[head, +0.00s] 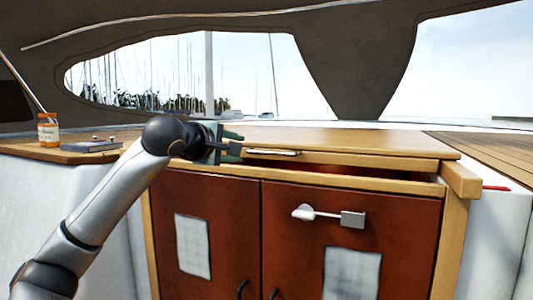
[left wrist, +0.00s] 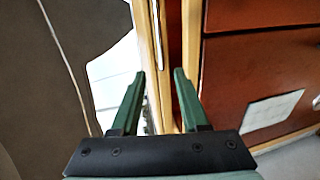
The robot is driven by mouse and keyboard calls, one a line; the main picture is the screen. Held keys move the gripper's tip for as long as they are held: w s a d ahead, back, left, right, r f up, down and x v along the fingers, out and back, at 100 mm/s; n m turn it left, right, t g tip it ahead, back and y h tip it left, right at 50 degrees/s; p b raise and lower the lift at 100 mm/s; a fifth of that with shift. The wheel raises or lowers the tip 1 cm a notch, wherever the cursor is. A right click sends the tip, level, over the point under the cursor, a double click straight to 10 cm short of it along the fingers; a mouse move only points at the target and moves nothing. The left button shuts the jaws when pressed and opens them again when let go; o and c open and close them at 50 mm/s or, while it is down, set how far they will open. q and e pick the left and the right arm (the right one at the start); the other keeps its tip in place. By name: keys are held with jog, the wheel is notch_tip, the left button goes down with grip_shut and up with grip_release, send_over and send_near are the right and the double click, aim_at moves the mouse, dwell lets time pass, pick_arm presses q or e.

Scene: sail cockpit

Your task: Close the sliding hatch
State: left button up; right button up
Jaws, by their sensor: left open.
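The sliding hatch (head: 350,142) is a flat wooden panel on top of the red-brown cabinet in the head view. Its front edge carries a slim metal handle (head: 272,152). A dark gap (head: 370,175) shows between the hatch and the wooden front frame below, so the hatch stands partly open. My left gripper (head: 238,148) is at the left end of the handle. In the left wrist view, the open, empty green fingers (left wrist: 160,72) point at the hatch edge and the handle (left wrist: 158,25). Contact cannot be told. My right gripper is not in view.
Two red-brown doors (head: 218,190) with a white latch (head: 328,215) lie below the hatch. An orange jar (head: 48,130) and a dark book (head: 92,146) rest on the left ledge. A wooden end block (head: 461,180) stands at the right. The hatch top is clear.

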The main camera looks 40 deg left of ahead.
aim_at(258, 152)
pick_arm(q)
jog(key=p+x, duration=0.3)
jog(key=x, duration=0.8)
jog(key=shift+w+r, duration=0.1)
jog(key=shift+w, duration=0.05)
jog(key=shift+w+a+f, duration=0.15)
jog(key=shift+w+f, duration=0.1)
jog(key=shift+w, duration=0.25)
jog(key=shift+c, duration=0.3)
grip_shut()
